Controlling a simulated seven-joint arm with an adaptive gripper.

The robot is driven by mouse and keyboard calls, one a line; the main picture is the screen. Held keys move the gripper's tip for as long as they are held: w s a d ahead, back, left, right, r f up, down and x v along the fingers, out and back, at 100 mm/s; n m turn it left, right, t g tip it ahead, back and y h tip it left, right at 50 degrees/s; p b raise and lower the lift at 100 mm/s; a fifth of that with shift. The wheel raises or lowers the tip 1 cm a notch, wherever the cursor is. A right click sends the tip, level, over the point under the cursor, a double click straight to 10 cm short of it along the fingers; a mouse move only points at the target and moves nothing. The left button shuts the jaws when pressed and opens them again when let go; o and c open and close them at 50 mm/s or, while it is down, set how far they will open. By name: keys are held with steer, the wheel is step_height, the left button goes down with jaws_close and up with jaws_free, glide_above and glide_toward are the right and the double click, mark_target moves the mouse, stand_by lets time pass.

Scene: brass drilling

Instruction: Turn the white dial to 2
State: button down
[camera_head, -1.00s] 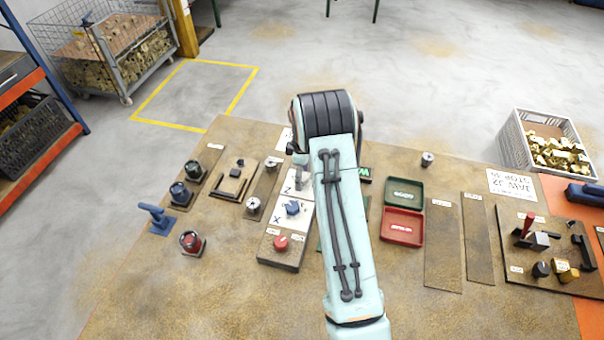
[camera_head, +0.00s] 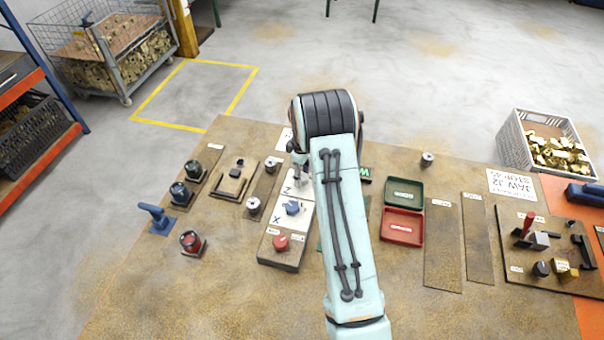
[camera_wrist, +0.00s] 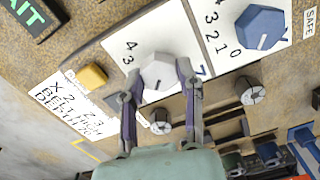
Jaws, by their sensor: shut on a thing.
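The white dial (camera_wrist: 157,72) sits on a white panel marked Z, with the figures 4 and 3 showing to its left in the wrist view. My gripper (camera_wrist: 159,80) is shut on the white dial, one finger on each side of it. In the head view my arm hides the white dial, and only part of my gripper (camera_head: 300,176) shows above the Z panel. The other figures of the white dial's scale are hidden by the dial and fingers, so I cannot tell its setting.
A blue dial (camera_head: 292,208) on the X panel stands beside the white one, with a red button (camera_head: 281,243) beyond it. Green (camera_head: 404,181) and red trays (camera_head: 402,237) are at the right.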

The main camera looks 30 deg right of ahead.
steer(key=m, duration=0.4)
steer(key=shift+m, duration=2.5)
steer(key=c, duration=0.7)
jaws_free()
step_height(320, 180, up, 12)
